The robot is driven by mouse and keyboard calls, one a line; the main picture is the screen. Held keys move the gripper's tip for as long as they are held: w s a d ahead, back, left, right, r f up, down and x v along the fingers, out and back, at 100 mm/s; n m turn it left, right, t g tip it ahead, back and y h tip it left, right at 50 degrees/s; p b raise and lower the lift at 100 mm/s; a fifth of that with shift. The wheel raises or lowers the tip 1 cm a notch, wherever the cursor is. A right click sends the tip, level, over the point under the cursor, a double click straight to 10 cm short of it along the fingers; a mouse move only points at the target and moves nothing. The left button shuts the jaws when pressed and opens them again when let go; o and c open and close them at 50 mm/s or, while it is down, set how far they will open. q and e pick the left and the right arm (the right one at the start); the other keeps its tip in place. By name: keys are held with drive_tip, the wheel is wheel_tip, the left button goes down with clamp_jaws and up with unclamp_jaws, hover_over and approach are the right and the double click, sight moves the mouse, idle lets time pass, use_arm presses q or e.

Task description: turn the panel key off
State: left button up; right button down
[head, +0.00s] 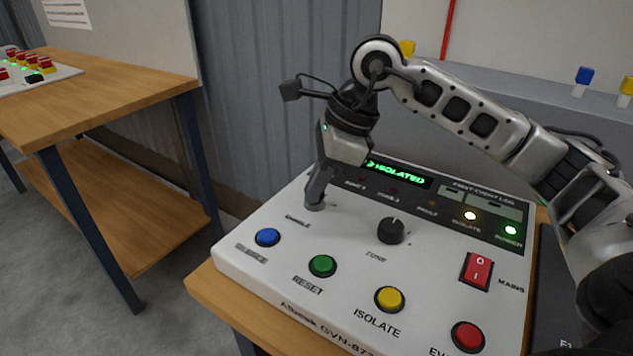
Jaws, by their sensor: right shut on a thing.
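The white control panel (410,265) stands on a wooden bench in the head view. My right gripper (314,203) points down at the panel's upper left, above a label that seems to read ENABLE. It is shut on the panel key, which its fingers hide, so I cannot tell which way the key is turned. The green display (396,172) reads ISOLATED. My left gripper is not in view.
A black zone knob (391,231) is right of the gripper. Blue (267,237), green (322,266), yellow (389,299) and red (467,336) buttons line the front. A red mains rocker (477,271) sits at right. Another wooden bench (110,85) stands at left.

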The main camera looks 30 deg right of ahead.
drive_tip(key=n+g, duration=0.1)
drive_tip(key=n, duration=0.4)
drive_tip(key=shift+w+g+y, duration=0.1)
drive_tip(key=shift+g+y, duration=0.3)
use_arm(q)
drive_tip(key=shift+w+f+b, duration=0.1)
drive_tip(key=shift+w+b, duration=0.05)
drive_tip(key=shift+b, duration=0.4)
use_arm(e)
drive_tip(key=n+g, duration=0.2)
drive_tip(key=n, duration=0.3)
drive_tip(key=shift+n, duration=0.4)
drive_tip(key=shift+h, duration=0.3)
drive_tip(key=c, duration=1.6)
unclamp_jaws()
use_arm(q)
drive_tip(key=p, duration=0.2)
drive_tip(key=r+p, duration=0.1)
drive_tip(key=p, duration=0.1)
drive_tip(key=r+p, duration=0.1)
drive_tip(key=p, duration=0.1)
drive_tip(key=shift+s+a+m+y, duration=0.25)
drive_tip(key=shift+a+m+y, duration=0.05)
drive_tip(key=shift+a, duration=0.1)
use_arm(e)
drive_tip(key=v, duration=1.6)
